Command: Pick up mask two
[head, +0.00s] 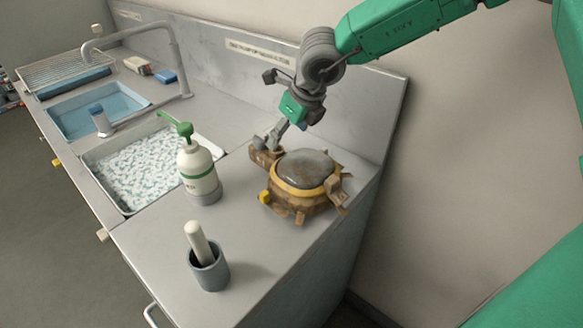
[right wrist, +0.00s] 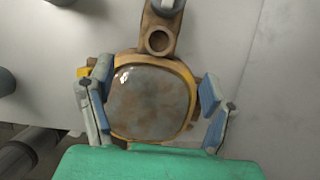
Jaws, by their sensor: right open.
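One mask (head: 305,178) lies on the counter, its grey, stained visor facing up in a worn orange-brown frame with buckle tabs around it. No number is legible on it. Its snout-like fitting (head: 262,155) points left in the head view. My right gripper (head: 268,142) is near the fitting and the far side of the mask. In the right wrist view, the open fingers (right wrist: 155,98) appear on either side of the mask (right wrist: 150,102), with no clear grip on it. The fitting shows at the top there. My left gripper is not in view.
A white pump bottle with a green top (head: 198,168) stands left of the mask. A grey cup holding a white rod (head: 208,270) is nearer. A foamy sink (head: 125,200) and a blue basin (head: 75,118) lie left. The backsplash (head: 385,100) stands close behind.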

